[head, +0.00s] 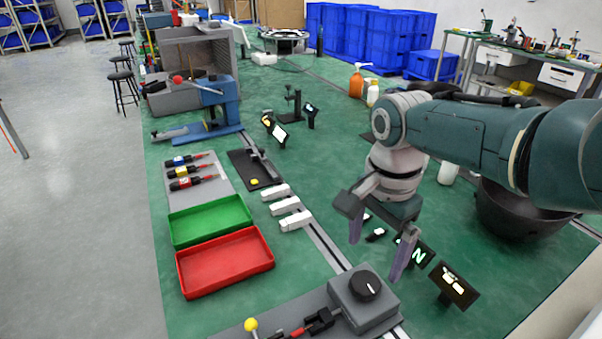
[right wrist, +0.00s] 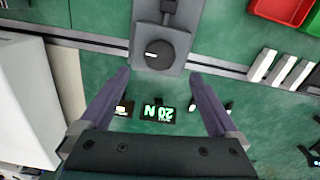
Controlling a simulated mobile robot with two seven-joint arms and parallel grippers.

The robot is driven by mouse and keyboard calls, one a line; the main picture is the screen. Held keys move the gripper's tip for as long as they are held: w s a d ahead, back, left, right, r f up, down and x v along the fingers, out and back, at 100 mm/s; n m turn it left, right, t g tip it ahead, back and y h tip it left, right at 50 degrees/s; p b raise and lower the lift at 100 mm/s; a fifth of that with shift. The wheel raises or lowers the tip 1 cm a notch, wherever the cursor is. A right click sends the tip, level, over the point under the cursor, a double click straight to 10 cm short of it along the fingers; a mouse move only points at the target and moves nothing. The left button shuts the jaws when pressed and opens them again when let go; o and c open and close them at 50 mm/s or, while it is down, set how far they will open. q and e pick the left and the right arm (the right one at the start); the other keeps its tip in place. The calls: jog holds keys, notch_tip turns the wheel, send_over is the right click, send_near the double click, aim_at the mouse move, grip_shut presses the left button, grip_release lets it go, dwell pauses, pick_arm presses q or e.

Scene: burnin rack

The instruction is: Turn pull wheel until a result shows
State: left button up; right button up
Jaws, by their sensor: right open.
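The pull wheel (head: 366,286) is a round black knob with a light mark, on top of a grey box (head: 352,309) at the front of the bench. In the right wrist view the wheel (right wrist: 159,54) lies just beyond my fingertips, roughly centred between them. My right gripper (head: 378,258) is open and empty, fingers pointing down, apart from the wheel. It also shows in the right wrist view (right wrist: 160,76). My left gripper is not in view.
A second small display (head: 453,286) stands to the right of the box. A yellow ball handle (head: 251,324) and a red-and-black clamp (head: 312,324) are left of it. A red tray (head: 225,264), green tray (head: 210,221) and white blocks (head: 290,205) lie farther left. A dark bowl (head: 520,212) stands right.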

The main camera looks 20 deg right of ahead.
jog(key=shift+r+p, duration=0.5)
jog(key=shift+r, duration=1.1)
